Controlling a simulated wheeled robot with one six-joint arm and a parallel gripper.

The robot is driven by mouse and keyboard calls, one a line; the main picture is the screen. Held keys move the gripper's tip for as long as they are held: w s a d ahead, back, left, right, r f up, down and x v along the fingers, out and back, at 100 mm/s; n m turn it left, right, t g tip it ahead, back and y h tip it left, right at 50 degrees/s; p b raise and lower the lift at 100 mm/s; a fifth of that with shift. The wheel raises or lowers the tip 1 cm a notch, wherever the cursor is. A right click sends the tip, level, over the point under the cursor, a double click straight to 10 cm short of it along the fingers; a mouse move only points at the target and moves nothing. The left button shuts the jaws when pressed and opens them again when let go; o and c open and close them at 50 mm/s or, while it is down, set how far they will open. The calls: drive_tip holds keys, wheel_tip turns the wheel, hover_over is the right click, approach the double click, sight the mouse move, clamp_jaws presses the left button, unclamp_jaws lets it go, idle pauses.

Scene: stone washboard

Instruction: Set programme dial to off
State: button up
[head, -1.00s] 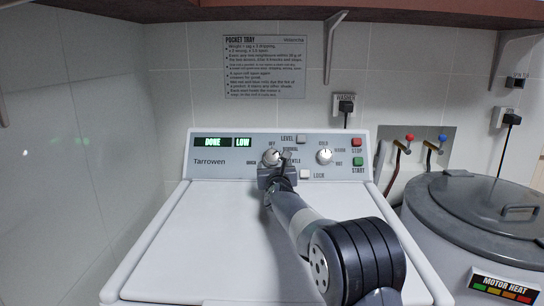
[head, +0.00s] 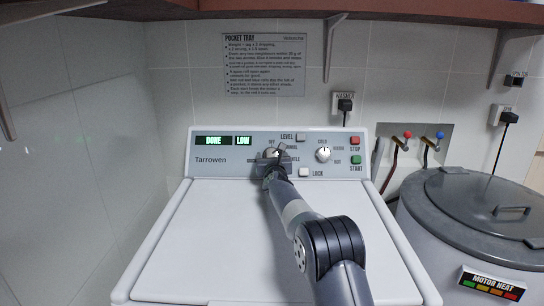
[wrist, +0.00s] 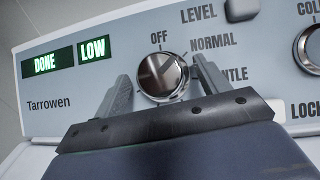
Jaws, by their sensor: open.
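The programme dial (wrist: 162,76) is a round silver knob on the washer's grey panel, with OFF printed above it, NORMAL to its upper right and a partly hidden label ending in NTLE to its right. It also shows in the head view (head: 272,153), partly covered by my gripper. My gripper (wrist: 164,84) is open, with one finger on each side of the dial. I cannot tell whether the fingers touch it. The exact setting of the dial's pointer is not clear. The display (wrist: 68,57) reads DONE and LOW.
A second dial (head: 323,154) marked COLD, WARM and HOT sits to the right. The LEVEL button (head: 300,138), LOCK button (head: 304,172), red STOP (head: 355,141) and green START (head: 356,160) are nearby. A grey lidded tub (head: 470,225) stands at the right.

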drive_tip(key=c, duration=1)
drive_tip(key=shift+f+n+y+b, duration=0.15)
drive_tip(key=shift+n+y+b, duration=0.2)
drive_tip(key=shift+b, duration=0.6)
